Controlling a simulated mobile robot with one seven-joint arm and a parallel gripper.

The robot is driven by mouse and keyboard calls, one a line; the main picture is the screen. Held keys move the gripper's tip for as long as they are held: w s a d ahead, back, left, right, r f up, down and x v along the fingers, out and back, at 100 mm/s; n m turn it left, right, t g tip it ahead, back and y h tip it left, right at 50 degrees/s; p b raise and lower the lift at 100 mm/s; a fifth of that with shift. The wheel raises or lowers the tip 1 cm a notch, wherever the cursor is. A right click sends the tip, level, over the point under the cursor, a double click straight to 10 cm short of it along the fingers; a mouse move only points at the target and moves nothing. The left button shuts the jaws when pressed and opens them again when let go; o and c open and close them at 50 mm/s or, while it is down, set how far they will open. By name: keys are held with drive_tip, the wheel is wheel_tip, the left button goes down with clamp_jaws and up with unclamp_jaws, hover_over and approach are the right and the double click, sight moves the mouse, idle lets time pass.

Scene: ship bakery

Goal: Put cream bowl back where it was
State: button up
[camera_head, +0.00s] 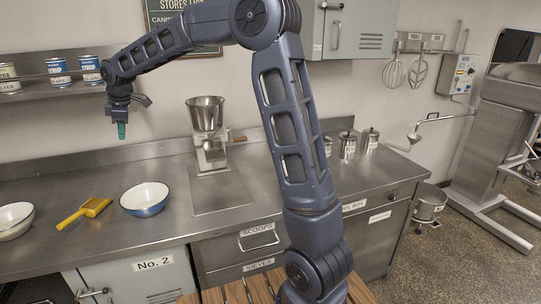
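A cream bowl (12,224) stands upright on the steel counter at the far left, partly cut off by the picture's left edge. A second bowl (146,205), blue outside and white inside, stands to its right. My gripper (122,131) points down above the back of the counter, well above and to the right of the cream bowl. It touches neither bowl. Its teal tip shows small and narrow, so I cannot tell whether the fingers are open or shut.
A yellow scoop or brush (88,209) lies between the bowls. Labelled tins (58,72) line the shelf beside my gripper. Canisters (348,145) stand farther right. The counter behind the bowls is clear.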

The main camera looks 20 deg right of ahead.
drive_tip(key=s+d+r+m+h, duration=0.1)
drive_tip(key=s+d+m, duration=0.25)
drive_tip(key=d, duration=0.55)
drive_tip(key=s+d+r+m+t, duration=0.1)
drive_tip(key=s+d+r+m, duration=0.2)
drive_tip(key=d, duration=0.7)
drive_tip(key=s+d+m+h, duration=0.1)
drive_tip(key=s+d+m, duration=0.3)
drive_tip(key=d, duration=0.5)
drive_tip(key=s+d+f+m, duration=0.3)
drive_tip(key=s+d+m, duration=0.1)
drive_tip(key=s+d, duration=0.4)
drive_tip(key=s+d+f+m, duration=0.4)
drive_tip(key=s+d, duration=0.5)
drive_tip(key=s, duration=0.3)
drive_tip(key=shift+s+d+t, duration=0.25)
drive_tip(key=shift+s+t, duration=0.05)
drive_tip(key=shift+s, duration=0.1)
drive_tip(key=shift+m, duration=0.25)
